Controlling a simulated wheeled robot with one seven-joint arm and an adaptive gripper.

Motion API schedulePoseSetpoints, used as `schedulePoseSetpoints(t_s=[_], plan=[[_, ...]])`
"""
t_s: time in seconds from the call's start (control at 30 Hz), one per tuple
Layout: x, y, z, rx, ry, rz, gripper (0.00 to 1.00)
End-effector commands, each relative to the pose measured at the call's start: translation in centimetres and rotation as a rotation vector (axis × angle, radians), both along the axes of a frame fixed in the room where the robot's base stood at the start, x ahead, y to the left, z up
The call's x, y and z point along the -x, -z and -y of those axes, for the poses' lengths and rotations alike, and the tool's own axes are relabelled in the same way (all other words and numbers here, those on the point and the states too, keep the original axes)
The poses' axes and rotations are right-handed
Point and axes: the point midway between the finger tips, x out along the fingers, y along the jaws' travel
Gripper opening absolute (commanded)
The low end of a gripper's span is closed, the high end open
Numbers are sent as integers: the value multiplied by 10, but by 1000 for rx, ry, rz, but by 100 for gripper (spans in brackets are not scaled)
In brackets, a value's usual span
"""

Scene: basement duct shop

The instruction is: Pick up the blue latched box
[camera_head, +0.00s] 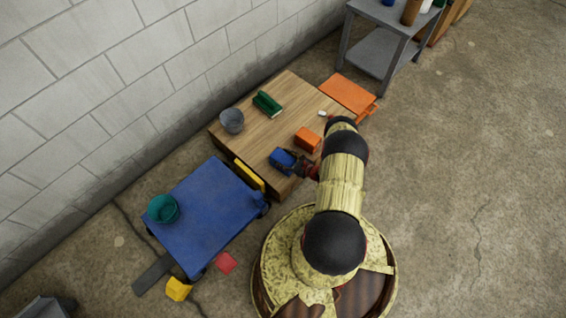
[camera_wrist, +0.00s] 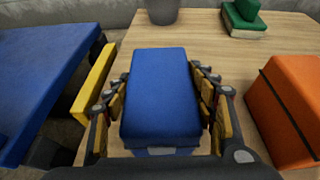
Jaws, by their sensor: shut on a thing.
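The blue latched box (camera_head: 282,159) is at the near edge of the wooden table (camera_head: 284,97), at the end of my arm. In the wrist view the blue box (camera_wrist: 161,92) fills the middle, between the two fingers of my gripper (camera_wrist: 163,108). The fingers press on its left and right sides, so my gripper is shut on it. My gripper also shows in the head view (camera_head: 298,166), at the right side of the box. I cannot tell whether the box touches the tabletop or is slightly above it.
An orange box (camera_head: 307,139) stands close on the right. A grey bucket (camera_head: 232,120) and a green object (camera_head: 267,103) are farther back. A yellow piece (camera_head: 249,174) lies between the table and a blue cart (camera_head: 207,213) with a teal bowl (camera_head: 163,209). The table's middle is clear.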

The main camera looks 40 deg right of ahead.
Motion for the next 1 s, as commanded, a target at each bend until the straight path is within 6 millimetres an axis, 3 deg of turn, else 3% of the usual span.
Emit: schedulePoseSetpoints(t_s=[0.2,0.57,0.77,1.0], plan=[[0,0,0,1,0,1,19],[-1,-8,1,2,0,1,19],[-1,-37,1,1,1,2,19],[22,-90,-37,-2,0,1,19]])
